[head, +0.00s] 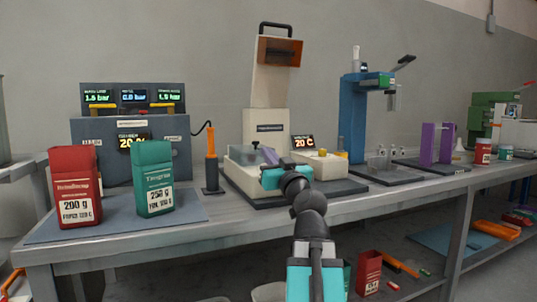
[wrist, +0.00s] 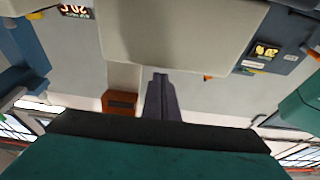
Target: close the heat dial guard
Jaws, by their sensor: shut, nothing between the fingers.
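A cream heating machine (head: 265,128) stands mid-bench with a small 20 C display (head: 302,142). A raised cover (head: 271,85) with an amber window and black handle stands upright on top of it; I cannot tell whether this is the heat dial guard. A small yellow knob (head: 323,152) sits on the pale box right of the machine's front tray.
A grey control unit (head: 131,160), an orange-handled tool on a stand (head: 211,155), and red (head: 75,187) and green (head: 153,178) packets stand left. A blue press (head: 354,120) and purple stand (head: 437,144) stand right. The front bench edge lies beneath my arm.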

